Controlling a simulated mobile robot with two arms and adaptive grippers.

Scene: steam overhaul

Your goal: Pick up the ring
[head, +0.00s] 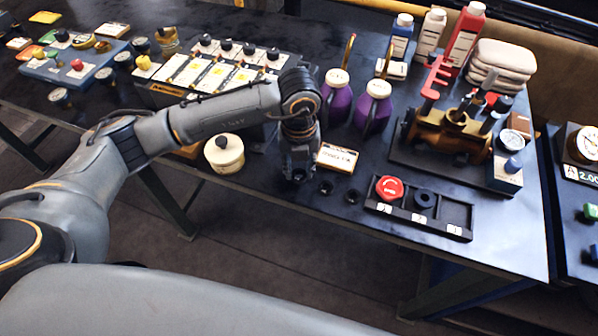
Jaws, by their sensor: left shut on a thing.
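My left gripper (298,172) points down at the front edge of the dark table (275,187). It is shut on a small dark ring, which the fingers mostly hide. Two similar small black rings (326,187) stand in a row just right of the gripper, the farther one (352,196) nearer the tray. I cannot tell whether the held ring still touches the table. My right gripper is not in view.
A black tray (440,228) right of the rings holds a red round part (389,188) and a dark blue ring (424,198). A label card (337,158) stands behind the rings. A cream pot (224,153) is left of the gripper. Purple bottles (373,107) stand behind.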

